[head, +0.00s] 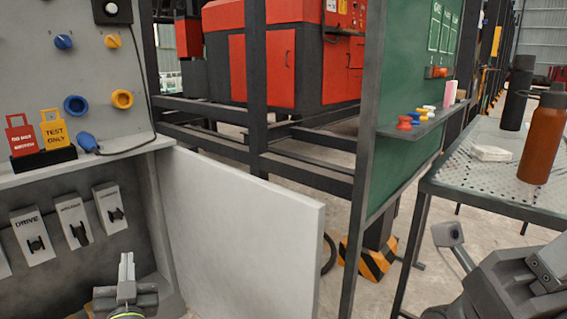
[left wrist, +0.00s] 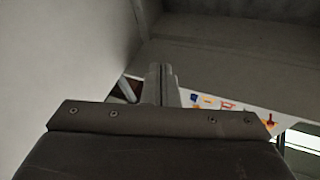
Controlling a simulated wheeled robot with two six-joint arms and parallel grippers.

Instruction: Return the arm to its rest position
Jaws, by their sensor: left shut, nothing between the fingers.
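My left gripper (head: 127,265) is at the bottom left of the head view, in front of the lower part of the grey cabinet. Its two pale fingers point up and are shut together with nothing between them. The same fingers show from behind in the left wrist view (left wrist: 161,85), above the dark wrist housing. The gripper is apart from the panels around it.
A pale open door panel (head: 240,235) stands right of my left gripper. The cabinet carries a row of labelled holders (head: 72,222) and a red tag (head: 22,136) and yellow tag (head: 54,130) above. A perforated table (head: 460,175) with bottles stands at right.

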